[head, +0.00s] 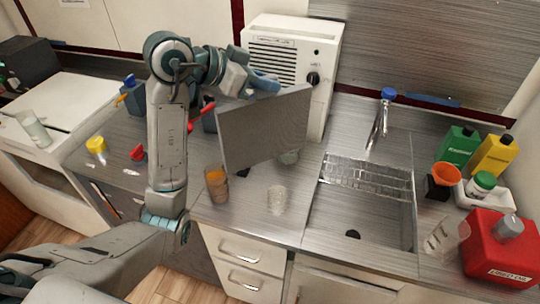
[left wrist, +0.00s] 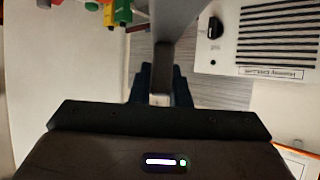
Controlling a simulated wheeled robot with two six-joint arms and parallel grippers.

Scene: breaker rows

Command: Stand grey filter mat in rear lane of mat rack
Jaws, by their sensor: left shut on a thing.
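The grey filter mat (head: 265,128) is a flat, thin panel in the middle of the head view, held upright and slightly tilted above the counter. My left gripper (head: 263,82) is shut on its upper edge. In the left wrist view the mat (left wrist: 172,20) shows nearly edge-on, running into the dark fingers of the left gripper (left wrist: 162,88). A wire rack (head: 366,178) lies across the sink to the right; I cannot tell whether it is the mat rack. The mat hides part of the counter behind it. My right gripper is not in view.
A white vented heater-like box (head: 325,50) stands behind the mat. A glass with orange contents (head: 216,186) and a clear glass (head: 277,200) stand in front. A red canister (head: 500,250) and several bottles are at right. Counter left of the sink is partly clear.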

